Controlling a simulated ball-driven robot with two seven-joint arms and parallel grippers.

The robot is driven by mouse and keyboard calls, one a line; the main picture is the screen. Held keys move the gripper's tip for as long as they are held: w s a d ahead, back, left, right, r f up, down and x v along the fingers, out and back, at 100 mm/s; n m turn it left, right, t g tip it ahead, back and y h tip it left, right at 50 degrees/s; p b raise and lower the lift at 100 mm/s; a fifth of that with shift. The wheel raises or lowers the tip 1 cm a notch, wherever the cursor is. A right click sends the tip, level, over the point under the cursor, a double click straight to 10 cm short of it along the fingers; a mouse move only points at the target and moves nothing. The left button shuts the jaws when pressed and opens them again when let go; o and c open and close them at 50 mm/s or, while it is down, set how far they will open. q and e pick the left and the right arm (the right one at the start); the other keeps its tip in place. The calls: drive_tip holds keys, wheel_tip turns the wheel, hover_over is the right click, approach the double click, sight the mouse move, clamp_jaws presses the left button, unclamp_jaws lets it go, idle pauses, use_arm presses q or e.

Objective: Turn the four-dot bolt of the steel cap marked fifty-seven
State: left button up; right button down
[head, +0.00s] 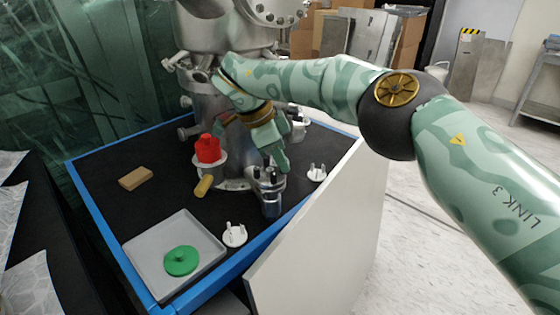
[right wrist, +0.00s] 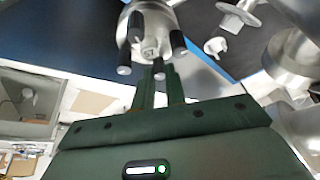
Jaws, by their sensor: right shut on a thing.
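The steel cap (head: 270,206) stands near the right edge of the black table, with black-topped bolts around it. The right wrist view shows the cap (right wrist: 152,22) close up, with a small mark that looks like 57 on its face and several black-ended bolts around it. My right gripper (head: 272,169) reaches down to the cap from above. Its fingers (right wrist: 160,74) are shut on one bolt (right wrist: 158,66) at the cap's near side. The dots on this bolt are too small to read. My left gripper is not in view.
The table has a blue rim (head: 112,245). A steel chamber (head: 205,30) stands behind.

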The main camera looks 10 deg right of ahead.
drive_tip(key=shift+w+f+m+g+b, duration=0.25)
drive_tip(key=shift+f+m+b, duration=0.2)
drive_tip(key=shift+m+b, duration=0.55)
drive_tip(key=shift+m+g+b, duration=0.45)
drive_tip(key=shift+m+b, duration=0.25)
drive_tip(key=shift+b, duration=0.45)
drive_tip(key=shift+m+g+y+b, duration=0.3)
drive_tip(key=shift+m+b, duration=0.7)
drive_tip(key=shift+b, duration=0.25)
drive_tip(key=shift+r+m+b, duration=0.25)
drive_tip(key=shift+m+b, duration=0.25)
drive_tip(key=shift+b, duration=0.1)
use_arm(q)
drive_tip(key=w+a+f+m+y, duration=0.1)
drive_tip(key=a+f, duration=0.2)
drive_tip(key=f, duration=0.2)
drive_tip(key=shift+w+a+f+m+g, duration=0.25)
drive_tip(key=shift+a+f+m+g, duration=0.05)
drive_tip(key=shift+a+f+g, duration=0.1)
use_arm(e)
drive_tip(key=shift+r, duration=0.15)
drive_tip(key=shift+y, duration=0.3)
drive_tip(key=c, duration=1.4)
unclamp_jaws()
drive_tip(key=shift+c, duration=0.2)
